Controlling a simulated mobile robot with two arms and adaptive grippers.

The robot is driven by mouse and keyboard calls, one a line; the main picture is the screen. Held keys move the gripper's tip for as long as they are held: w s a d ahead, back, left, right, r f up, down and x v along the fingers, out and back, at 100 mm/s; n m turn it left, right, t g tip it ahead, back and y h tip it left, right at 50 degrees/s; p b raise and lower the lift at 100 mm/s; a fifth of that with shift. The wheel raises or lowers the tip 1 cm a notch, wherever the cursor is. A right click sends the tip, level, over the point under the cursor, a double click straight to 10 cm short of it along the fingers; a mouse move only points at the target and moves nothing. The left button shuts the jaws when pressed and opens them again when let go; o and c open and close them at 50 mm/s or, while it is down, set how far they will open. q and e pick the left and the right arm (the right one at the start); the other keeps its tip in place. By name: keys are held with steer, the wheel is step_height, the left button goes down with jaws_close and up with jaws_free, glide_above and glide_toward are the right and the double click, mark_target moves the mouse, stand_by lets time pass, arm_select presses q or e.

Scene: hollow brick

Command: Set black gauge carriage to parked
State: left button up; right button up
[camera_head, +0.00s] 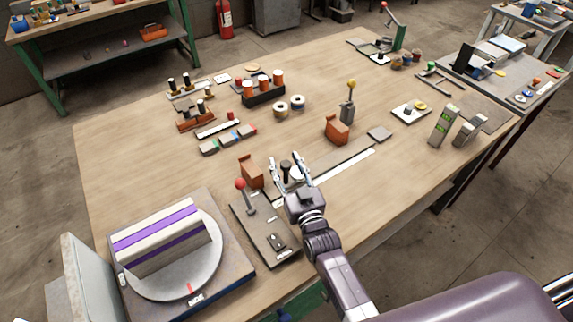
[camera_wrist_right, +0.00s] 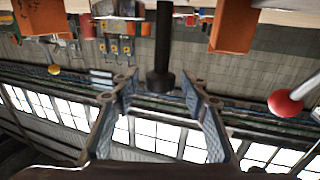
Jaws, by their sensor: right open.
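The black gauge carriage shows as an upright black knob (camera_head: 286,168) beside a pale disc on a long, low rail with a white strip (camera_head: 345,166). It stands near the rail's left end, close to an orange-brown block (camera_head: 250,172). My right gripper (camera_head: 288,172) is open, with its fingers on either side of the knob. In the right wrist view, which looks upside down, the black knob (camera_wrist_right: 160,80) lies between the open fingertips, with gaps visible on both sides. The carriage's base is partly hidden by the gripper. My left gripper is not in view.
A red-ball lever (camera_head: 240,183) on a dark plate stands close left of my right gripper. Another orange block (camera_head: 337,131) and a yellow-ball lever (camera_head: 350,86) stand behind the rail. A round turntable (camera_head: 190,285) is at front left. Bare wood lies right of the rail.

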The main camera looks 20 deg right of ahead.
steer(key=shift+s, duration=0.1)
steer(key=s, duration=1.1)
steer(key=shift+s+d, duration=0.4)
steer(key=shift+d, duration=0.05)
steer(key=shift+d+f, duration=0.1)
